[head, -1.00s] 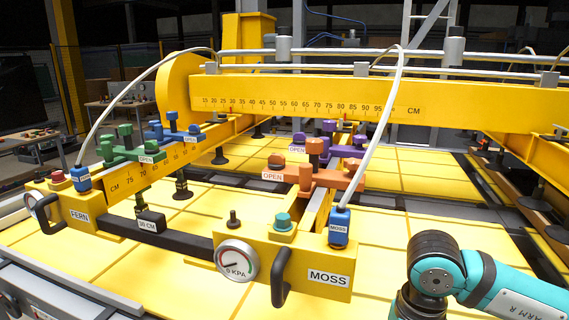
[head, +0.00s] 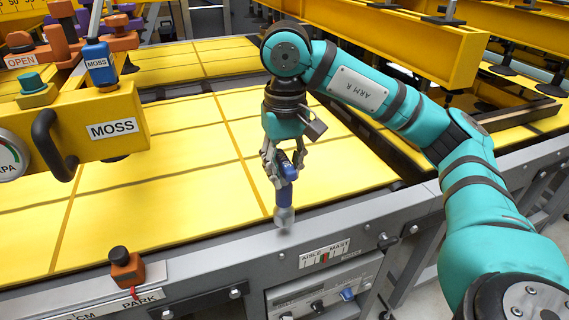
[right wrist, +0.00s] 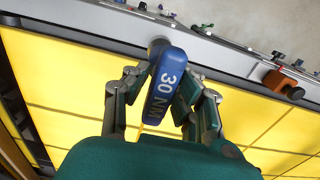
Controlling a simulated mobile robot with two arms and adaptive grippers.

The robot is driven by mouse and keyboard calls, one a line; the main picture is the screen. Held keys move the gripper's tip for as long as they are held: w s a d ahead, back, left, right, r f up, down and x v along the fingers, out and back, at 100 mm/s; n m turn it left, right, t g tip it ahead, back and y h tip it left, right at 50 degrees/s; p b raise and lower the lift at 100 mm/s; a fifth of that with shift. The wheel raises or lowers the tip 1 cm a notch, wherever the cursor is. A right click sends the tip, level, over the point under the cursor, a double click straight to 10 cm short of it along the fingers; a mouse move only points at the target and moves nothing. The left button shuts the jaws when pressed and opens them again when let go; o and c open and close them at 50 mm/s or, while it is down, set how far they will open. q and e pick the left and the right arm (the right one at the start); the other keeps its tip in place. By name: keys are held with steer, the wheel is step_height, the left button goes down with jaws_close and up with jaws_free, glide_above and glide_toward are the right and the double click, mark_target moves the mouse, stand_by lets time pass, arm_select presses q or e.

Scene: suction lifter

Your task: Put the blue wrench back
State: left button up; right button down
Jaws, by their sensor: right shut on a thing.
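The blue wrench (head: 286,182) is in my right gripper (head: 284,165), which is shut on it. The wrench hangs upright with its grey metal end (head: 284,217) down, above the near edge of the yellow panels. In the right wrist view the wrench (right wrist: 166,85) shows its "30 NM" label between the fingers of my right gripper (right wrist: 163,98). Its grey end is partly hidden behind the blue body there. My left gripper is not in view.
A grey rail (head: 210,265) runs along the front, with an orange block (head: 127,266) and a "PARK" label. A control box (head: 325,291) sits below it. The yellow MOSS beam end (head: 100,110) with its black handle stands at left. Yellow panels (head: 170,190) lie clear between.

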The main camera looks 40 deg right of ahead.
steer(key=w+d+f+p, duration=0.3)
steer(key=w+d+f, duration=0.1)
steer(key=w, duration=0.3)
steer(key=shift+w+d+f, duration=0.15)
steer(key=shift+w+d, duration=0.2)
steer(key=shift+d, duration=0.25)
steer(key=shift+f, duration=0.2)
steer(key=c, duration=1.1)
jaws_free()
steer(key=shift+r, duration=0.15)
